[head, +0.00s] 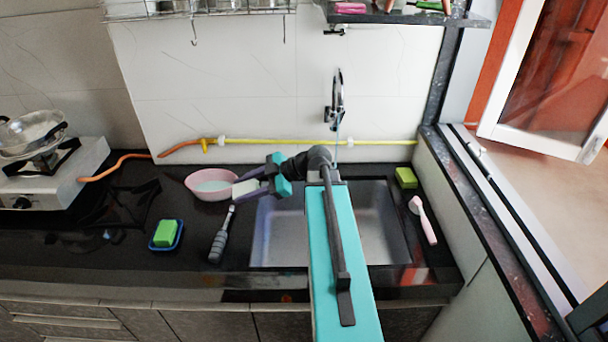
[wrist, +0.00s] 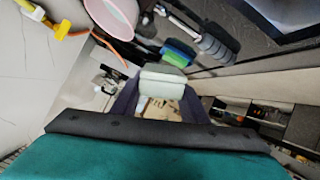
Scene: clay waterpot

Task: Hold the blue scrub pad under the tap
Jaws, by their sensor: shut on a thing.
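My gripper (head: 247,189) is shut on a pale, whitish pad (head: 244,187), held above the counter between the pink bowl and the sink's left edge. In the wrist view the pad (wrist: 162,86) sits between the dark fingers and looks white rather than blue. I cannot tell whether it is the blue scrub pad. The black tap (head: 334,112) is on the wall above the sink (head: 375,225), right of and apart from the pad. A thin bluish line, perhaps water, drops below the tap. My arm hides the middle of the sink.
A pink bowl (head: 205,190) stands left of my gripper. A dark-handled brush (head: 221,238) and a green sponge (head: 165,232) on a blue dish lie on the counter. Right of the sink are a green-yellow sponge (head: 406,178) and a pink brush (head: 424,222). A yellow pipe (head: 280,141) runs along the wall.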

